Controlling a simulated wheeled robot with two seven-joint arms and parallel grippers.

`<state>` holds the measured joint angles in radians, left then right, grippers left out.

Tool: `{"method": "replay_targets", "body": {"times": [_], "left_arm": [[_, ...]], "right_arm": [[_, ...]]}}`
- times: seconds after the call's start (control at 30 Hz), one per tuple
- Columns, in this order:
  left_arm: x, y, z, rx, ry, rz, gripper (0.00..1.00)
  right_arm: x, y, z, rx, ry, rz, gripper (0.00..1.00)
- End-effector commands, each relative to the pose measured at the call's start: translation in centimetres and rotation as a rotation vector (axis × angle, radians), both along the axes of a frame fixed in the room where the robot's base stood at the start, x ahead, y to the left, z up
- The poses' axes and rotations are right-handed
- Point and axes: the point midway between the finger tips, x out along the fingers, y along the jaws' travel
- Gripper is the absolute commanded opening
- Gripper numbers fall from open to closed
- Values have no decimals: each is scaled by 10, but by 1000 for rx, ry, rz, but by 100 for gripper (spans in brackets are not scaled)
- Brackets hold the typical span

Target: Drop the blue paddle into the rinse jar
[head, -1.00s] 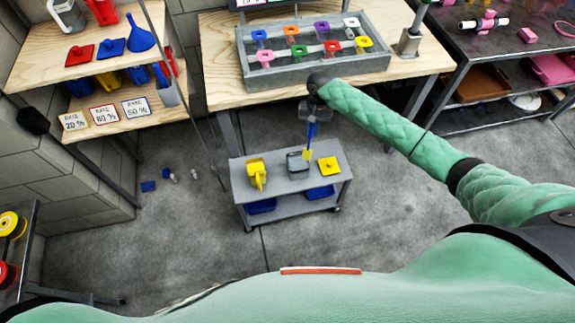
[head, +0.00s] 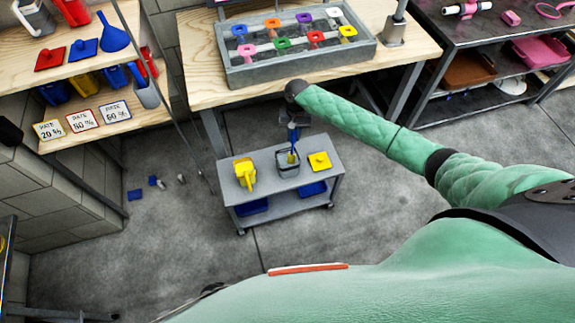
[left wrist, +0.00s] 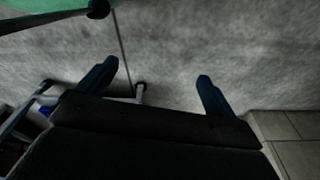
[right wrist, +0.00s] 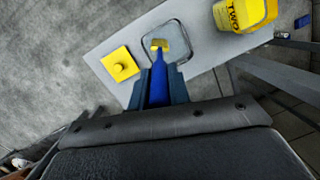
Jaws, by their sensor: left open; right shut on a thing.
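My right gripper (head: 293,124) is shut on the blue paddle (right wrist: 158,78), which has a blue handle and a yellow end. The paddle hangs with its yellow end down at the rinse jar (head: 287,169), a grey square open container on the small cart. In the right wrist view the yellow end shows within the outline of the jar (right wrist: 177,54). I cannot tell how deep it reaches. My left gripper (left wrist: 155,86) is open and empty above the floor in the left wrist view, and is out of the head view.
The grey cart (head: 262,204) also carries a yellow jug (head: 244,174) to the jar's left and a yellow square lid (head: 319,161) to its right. Behind stands a wooden table with a grey tray (head: 300,65) of coloured pieces. Small blue pieces (head: 135,195) lie on the floor.

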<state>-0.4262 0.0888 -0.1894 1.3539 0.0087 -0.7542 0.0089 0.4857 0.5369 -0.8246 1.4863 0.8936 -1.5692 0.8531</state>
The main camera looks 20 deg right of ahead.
Motion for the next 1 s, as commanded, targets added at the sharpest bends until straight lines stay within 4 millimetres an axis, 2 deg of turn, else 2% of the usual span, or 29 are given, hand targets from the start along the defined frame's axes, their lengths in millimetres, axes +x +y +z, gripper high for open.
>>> {"method": "replay_targets", "body": {"times": [0.1,0.7,1.0], "left_arm": [[5,-5,12,-5,6,3,93],[16,-21,76,-23,42,12,93],[17,-23,88,-25,50,13,93]], "right_arm": [[0,0,-9,0,0,0,0],[0,0,-34,0,-1,0,0],[0,0,-36,0,-1,0,0]]}}
